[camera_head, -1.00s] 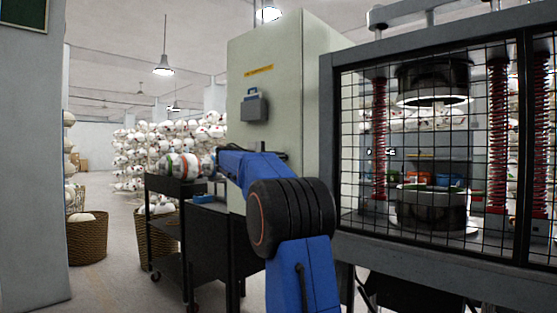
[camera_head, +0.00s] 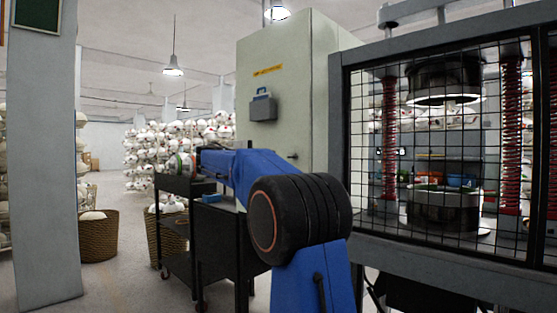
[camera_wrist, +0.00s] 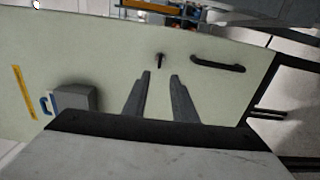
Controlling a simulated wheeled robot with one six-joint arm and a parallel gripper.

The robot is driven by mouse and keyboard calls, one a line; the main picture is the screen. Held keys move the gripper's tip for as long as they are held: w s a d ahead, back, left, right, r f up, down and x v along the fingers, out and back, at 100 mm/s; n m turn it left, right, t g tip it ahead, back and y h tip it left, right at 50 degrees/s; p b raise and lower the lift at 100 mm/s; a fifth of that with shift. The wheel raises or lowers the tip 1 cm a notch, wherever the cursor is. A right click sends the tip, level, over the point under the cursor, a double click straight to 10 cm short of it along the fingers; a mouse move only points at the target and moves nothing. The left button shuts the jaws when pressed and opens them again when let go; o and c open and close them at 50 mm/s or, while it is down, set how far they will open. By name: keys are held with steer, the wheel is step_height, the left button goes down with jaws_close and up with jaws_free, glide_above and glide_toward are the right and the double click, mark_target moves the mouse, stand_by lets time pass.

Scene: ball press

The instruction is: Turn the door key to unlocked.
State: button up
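The pale green cabinet door (camera_wrist: 110,60) fills much of the wrist view. A small dark key-like piece (camera_wrist: 160,58) sticks out of it, just beyond my fingertips. Which way it is turned is too small to tell. A black bar handle (camera_wrist: 218,64) is to its right in that view. My gripper (camera_wrist: 161,76) is open and empty. Its two fingers point toward the key, apart from each other, with the key appearing between their lines. In the head view the cabinet (camera_head: 275,180) stands behind my blue arm, and my gripper cannot be made out.
A grey box with a blue padlock shape (camera_head: 263,106) is on the cabinet. A black cart (camera_head: 178,235) stands left of the cabinet. The caged press (camera_head: 440,245) is at the right. Baskets (camera_head: 98,238) and a grey pillar (camera_head: 42,160) are at the left.

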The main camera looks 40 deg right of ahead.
steer(key=a, duration=0.6)
steer(key=shift+s+a, duration=0.25)
steer(key=shift+a, duration=0.1)
steer(key=s+a+f+t+y, duration=0.1)
steer(key=s+a+f+y, duration=0.5)
steer(key=s+a+f, duration=0.4)
steer(key=s+a+f+t+y, duration=0.1)
steer(key=s+a+f+y, duration=0.5)
steer(key=s+f, duration=1.1)
steer(key=s+a+f+m+t+y, duration=0.1)
steer(key=s+a+f+y, duration=0.5)
steer(key=s+a+f, duration=0.7)
step_height(320, 180, down, 6)
steer(key=shift+s+a+r, duration=0.1)
steer(key=shift+s+a, duration=0.05)
steer(key=shift+a, duration=0.75)
steer(key=shift+o, duration=0.5)
